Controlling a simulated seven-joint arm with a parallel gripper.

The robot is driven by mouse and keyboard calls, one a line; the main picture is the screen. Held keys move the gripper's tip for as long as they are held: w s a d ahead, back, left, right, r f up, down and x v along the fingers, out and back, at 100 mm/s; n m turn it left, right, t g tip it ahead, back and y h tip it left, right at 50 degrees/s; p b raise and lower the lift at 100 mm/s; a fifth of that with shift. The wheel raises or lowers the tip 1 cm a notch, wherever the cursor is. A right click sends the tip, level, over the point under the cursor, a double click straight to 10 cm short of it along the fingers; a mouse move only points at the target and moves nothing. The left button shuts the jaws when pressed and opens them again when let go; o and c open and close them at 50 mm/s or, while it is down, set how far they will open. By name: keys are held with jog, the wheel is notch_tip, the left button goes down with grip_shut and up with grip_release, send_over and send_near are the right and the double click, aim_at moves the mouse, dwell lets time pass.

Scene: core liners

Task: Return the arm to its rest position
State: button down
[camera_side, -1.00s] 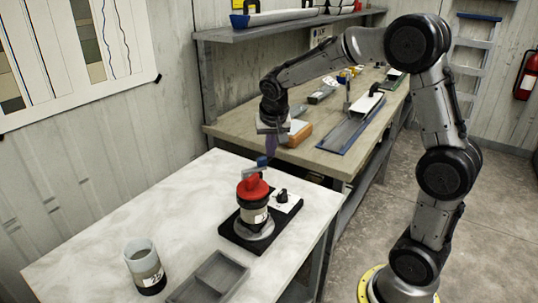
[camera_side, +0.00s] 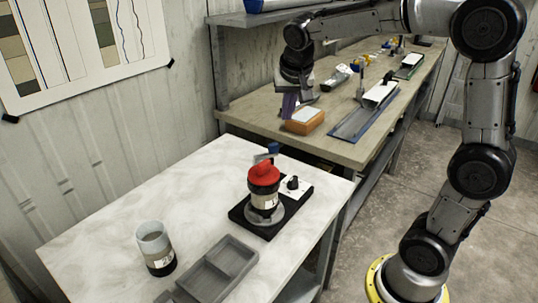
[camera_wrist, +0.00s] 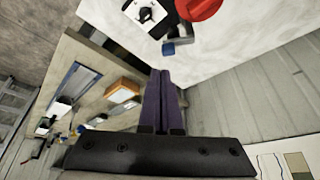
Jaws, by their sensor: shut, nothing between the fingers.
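My gripper (camera_side: 289,106) hangs in the air in the side view, above and behind the white table. Its purple fingers are together with nothing between them, as the wrist view also shows (camera_wrist: 160,74). A red-capped jar (camera_side: 263,190) stands upright on a black base (camera_side: 240,214) below it, with a clear gap between gripper and cap. A blue-tipped lever (camera_side: 272,150) shows just behind the cap. In the wrist view, the red cap (camera_wrist: 198,8) is partly cut off at the top edge.
The white table (camera_side: 110,210) also bears an open container (camera_side: 156,248) and a grey divided tray (camera_side: 222,268). Behind, a wooden bench (camera_side: 340,150) holds an orange block (camera_side: 303,121) and a blue tray (camera_side: 350,130). A shelf (camera_side: 260,18) runs along the wall.

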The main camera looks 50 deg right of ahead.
jog(key=s+a+r+n+t+y, duration=0.3)
jog(key=s+a, duration=0.4)
jog(key=s, duration=0.6)
jog(key=s+a+f+n, duration=0.4)
jog(key=s+f+n, duration=0.2)
jog(key=s, duration=0.3)
jog(key=shift+f+n+g, duration=0.3)
jog(key=shift+f+g, duration=0.1)
